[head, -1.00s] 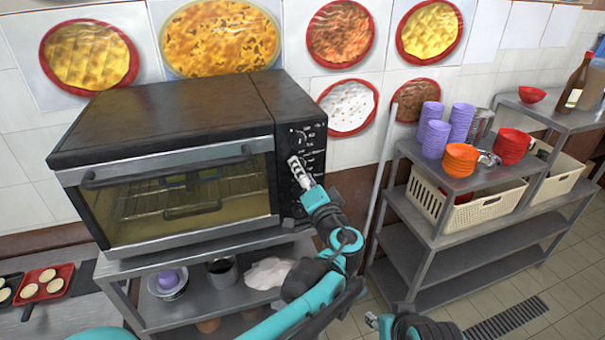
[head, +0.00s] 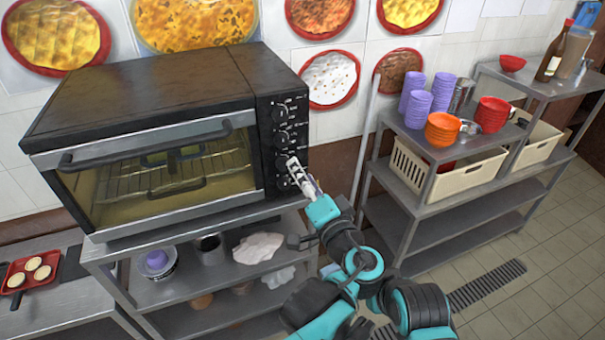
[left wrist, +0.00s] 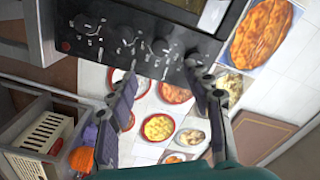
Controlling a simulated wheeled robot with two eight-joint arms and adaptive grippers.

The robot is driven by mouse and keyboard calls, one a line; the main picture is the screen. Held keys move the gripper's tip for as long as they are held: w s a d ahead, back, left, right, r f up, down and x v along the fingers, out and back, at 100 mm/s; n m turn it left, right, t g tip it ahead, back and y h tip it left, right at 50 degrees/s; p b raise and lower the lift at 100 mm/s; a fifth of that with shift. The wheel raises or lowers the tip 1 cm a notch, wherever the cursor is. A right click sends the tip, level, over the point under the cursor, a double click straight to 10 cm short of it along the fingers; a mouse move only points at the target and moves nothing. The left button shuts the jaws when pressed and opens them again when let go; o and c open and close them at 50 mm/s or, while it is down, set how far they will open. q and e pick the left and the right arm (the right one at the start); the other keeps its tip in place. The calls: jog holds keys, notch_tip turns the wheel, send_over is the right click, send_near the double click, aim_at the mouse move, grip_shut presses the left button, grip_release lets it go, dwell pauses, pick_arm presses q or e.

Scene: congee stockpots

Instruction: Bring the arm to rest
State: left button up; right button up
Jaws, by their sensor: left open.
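My left gripper (head: 298,170) is in front of the lower part of the oven's (head: 150,85) control panel, at its right edge in the head view. In the left wrist view the two dark fingers of this gripper (left wrist: 163,78) are spread apart with nothing between them. The panel (left wrist: 135,38) with its several knobs lies just beyond the fingertips there. Whether a fingertip touches a knob is hard to tell. The oven door (head: 165,180) is shut, with racks visible through the glass. I do not see my right gripper.
A metal shelf (head: 215,275) under the oven holds bowls and a white cloth (head: 258,248). To the right, a rack (head: 450,235) carries purple cups (head: 416,108), orange and red bowls and cream baskets (head: 465,175). A red tray (head: 30,272) lies at left. Open floor shows at lower right.

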pick_arm(q)
jog(key=s+a+f+n+g+b, duration=0.3)
jog(key=a+f+g+b, duration=0.3)
jog(key=a+f, duration=0.95)
jog(key=s+a+f+n+g+h+b, duration=0.2)
jog(key=s+a+f+b, duration=0.1)
jog(key=s+f, duration=0.3)
jog(key=s+a+f+n+g+h+b, duration=0.2)
jog(key=s+f+b, duration=0.3)
jog(key=f, duration=0.6)
jog(key=shift+s+a+f+n+h+b, duration=0.25)
jog(key=shift+s+a+n+h, duration=0.5)
jog(key=shift+s, duration=0.5)
jog(key=shift+d, duration=0.1)
